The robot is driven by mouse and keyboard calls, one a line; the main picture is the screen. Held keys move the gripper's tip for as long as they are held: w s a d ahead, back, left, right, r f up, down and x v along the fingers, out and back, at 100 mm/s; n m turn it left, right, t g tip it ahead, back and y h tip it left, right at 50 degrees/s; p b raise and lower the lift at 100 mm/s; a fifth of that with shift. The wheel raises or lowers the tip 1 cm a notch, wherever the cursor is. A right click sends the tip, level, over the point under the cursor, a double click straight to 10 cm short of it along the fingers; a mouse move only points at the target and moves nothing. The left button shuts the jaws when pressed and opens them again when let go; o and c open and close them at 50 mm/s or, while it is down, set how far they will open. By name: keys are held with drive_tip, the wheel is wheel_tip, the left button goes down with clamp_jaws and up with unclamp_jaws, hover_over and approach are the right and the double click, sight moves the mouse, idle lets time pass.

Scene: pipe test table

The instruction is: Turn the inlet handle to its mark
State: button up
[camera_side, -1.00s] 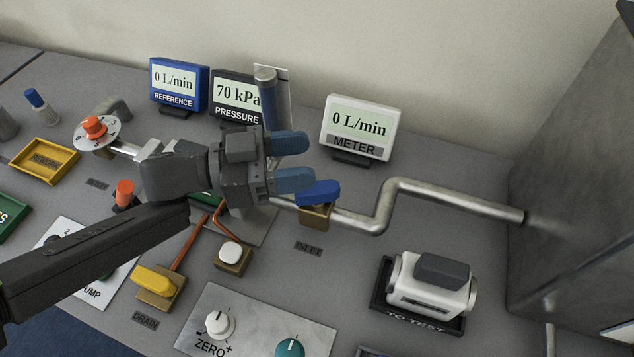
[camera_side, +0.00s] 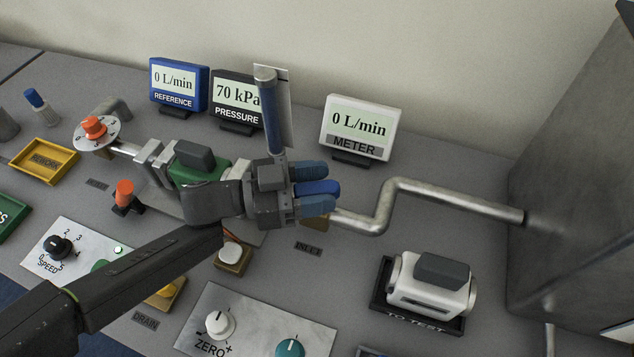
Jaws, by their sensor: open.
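The blue inlet handle (camera_side: 318,187) sits on a brass valve body (camera_side: 317,222) in the pipe line, above the INLET label (camera_side: 308,248). My gripper (camera_side: 317,187) is open, with its blue-padded fingers on either side of the handle. The handle lies between the fingers and points right, roughly along them. I cannot tell whether either pad touches it. My gripper hides part of the valve body, and no mark for the handle can be made out.
The METER display (camera_side: 358,129) reads 0 L/min and the PRESSURE display (camera_side: 238,98) reads 70 kPa. A bent pipe (camera_side: 384,205) runs right to a grey tank (camera_side: 575,180). A blue-filled tube (camera_side: 271,115) stands just behind my gripper.

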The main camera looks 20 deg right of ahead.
drive_tip(key=shift+c, duration=0.4)
drive_tip(key=c, duration=0.8)
drive_tip(key=shift+c, duration=0.2)
drive_tip(key=shift+t, duration=0.3)
drive_tip(key=shift+s+n+t+h, duration=0.1)
drive_tip(key=shift+n+t+h, duration=0.2)
drive_tip(key=shift+n+t, duration=1.8)
drive_tip(key=shift+t, duration=0.65)
drive_tip(key=shift+n+t, duration=0.9)
drive_tip(key=shift+t, duration=0.95)
drive_tip(key=o, duration=0.9)
